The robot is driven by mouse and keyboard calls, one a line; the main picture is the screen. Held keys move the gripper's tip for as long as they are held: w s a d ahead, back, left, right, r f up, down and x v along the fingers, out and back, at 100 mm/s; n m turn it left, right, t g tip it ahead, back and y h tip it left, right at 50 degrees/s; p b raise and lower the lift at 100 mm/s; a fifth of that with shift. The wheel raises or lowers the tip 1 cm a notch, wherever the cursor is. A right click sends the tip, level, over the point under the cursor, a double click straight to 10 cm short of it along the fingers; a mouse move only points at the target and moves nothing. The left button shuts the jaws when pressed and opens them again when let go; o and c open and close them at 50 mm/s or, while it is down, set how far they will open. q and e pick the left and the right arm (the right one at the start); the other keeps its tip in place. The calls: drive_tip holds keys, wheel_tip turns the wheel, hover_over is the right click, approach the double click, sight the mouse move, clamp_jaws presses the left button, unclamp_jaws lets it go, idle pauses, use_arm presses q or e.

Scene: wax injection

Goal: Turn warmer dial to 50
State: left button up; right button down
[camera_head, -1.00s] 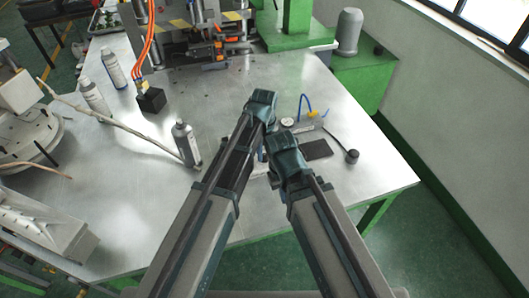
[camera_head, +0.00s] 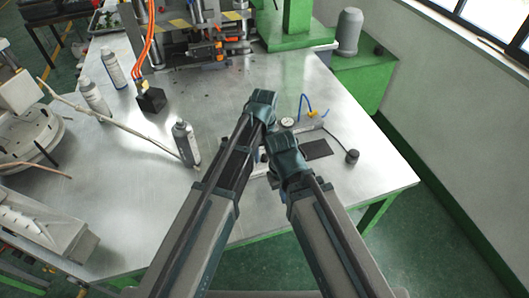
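No dial with readable marks shows in the head view. A small unit (camera_head: 308,127) with a round white gauge (camera_head: 287,122), a blue hose and a yellow fitting sits on the metal table, just beyond my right wrist. A dark flat plate (camera_head: 317,149) lies beside it, and a small black knob-like piece (camera_head: 352,156) on a cord is to the right. My two arms reach forward and come close together at the wrists. My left gripper (camera_head: 263,155) is mostly hidden between the arms, its fingers unclear. My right gripper is hidden behind its own wrist.
A grey bottle (camera_head: 186,144) stands left of my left arm, near a long thin stick (camera_head: 120,125). Further bottles (camera_head: 114,68) and a black block (camera_head: 151,100) with orange hoses are behind. A press machine (camera_head: 205,40) stands at the back. The right part of the table (camera_head: 375,165) is clear.

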sight(263, 156)
use_arm(q)
drive_tip(key=shift+r, duration=0.1)
use_arm(e)
drive_tip(key=shift+r, duration=0.15)
use_arm(q)
wheel_tip(263, 156, up, 14)
drive_tip(key=p, duration=1.3)
drive_tip(key=shift+f+p, duration=0.2)
drive_tip(key=shift+p, duration=0.2)
use_arm(e)
wheel_tip(263, 156, up, 14)
drive_tip(key=shift+f, duration=0.25)
